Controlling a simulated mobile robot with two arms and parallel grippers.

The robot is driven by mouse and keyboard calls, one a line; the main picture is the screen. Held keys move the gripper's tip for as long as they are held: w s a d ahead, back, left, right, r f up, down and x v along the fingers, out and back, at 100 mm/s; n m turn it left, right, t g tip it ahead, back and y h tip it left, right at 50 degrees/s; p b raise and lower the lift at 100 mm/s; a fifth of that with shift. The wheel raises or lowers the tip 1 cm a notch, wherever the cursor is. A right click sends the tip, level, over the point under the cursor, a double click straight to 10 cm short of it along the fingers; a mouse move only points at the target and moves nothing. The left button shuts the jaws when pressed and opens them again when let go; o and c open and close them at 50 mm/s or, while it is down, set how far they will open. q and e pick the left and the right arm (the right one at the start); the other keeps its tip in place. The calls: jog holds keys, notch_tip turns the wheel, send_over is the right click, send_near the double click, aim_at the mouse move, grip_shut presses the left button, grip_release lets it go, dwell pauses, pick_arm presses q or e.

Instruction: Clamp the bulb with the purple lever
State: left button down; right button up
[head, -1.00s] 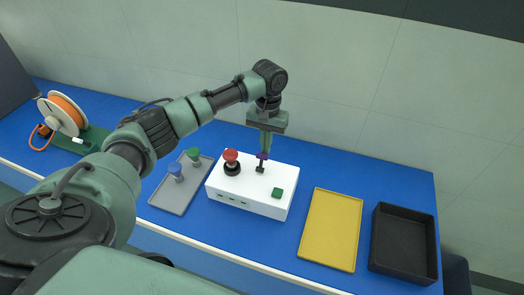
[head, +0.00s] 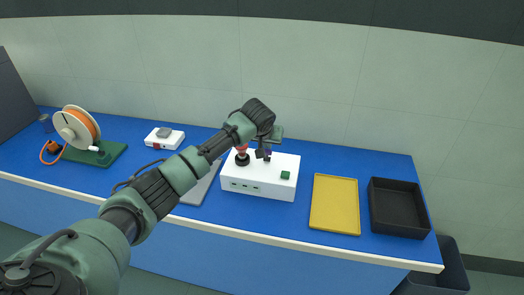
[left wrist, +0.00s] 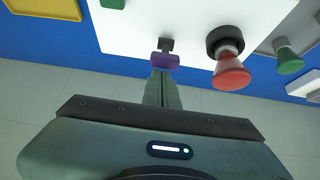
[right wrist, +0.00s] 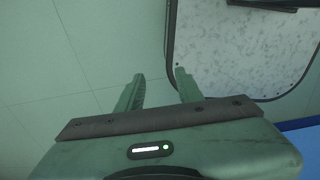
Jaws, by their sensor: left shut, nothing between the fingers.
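The white box (head: 258,181) stands on the blue bench. A red bulb (left wrist: 230,73) sits in a black round socket (left wrist: 226,41) on its top. The purple lever (left wrist: 165,60) is beside it on a dark mount; in the head view my arm mostly hides it. My left gripper (left wrist: 162,76) is shut and empty, its fingertips right at the purple lever; I cannot tell whether they touch. In the head view the left hand (head: 276,133) is at the box's back edge. My right gripper (right wrist: 160,88) is open and empty, facing a wall and a pale speckled panel.
A yellow tray (head: 334,227) and a black tray (head: 400,231) are to the right of the box. A grey tray (head: 205,188) is partly behind my arm; a green bulb (left wrist: 289,61) shows near it. A spool (head: 75,127) and a small white device (head: 165,138) are at left.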

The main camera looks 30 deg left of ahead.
pick_arm(q)
jog(key=shift+s+f+t, duration=0.15)
jog(key=shift+f+t, duration=0.05)
jog(key=shift+t, duration=0.5)
jog(key=shift+r+p, duration=0.25)
jog(key=shift+p, duration=0.05)
jog(key=shift+r, duration=0.2)
jog(key=shift+r+p, duration=0.4)
jog(key=shift+p, duration=0.2)
pick_arm(e)
jog(key=w+r, duration=0.2)
jog(key=shift+w+a, duration=0.1)
jog(key=shift+w, duration=0.2)
pick_arm(q)
jog(key=shift+f, duration=0.1)
pick_arm(e)
jog(key=shift+w, duration=0.25)
jog(key=shift+r, duration=0.1)
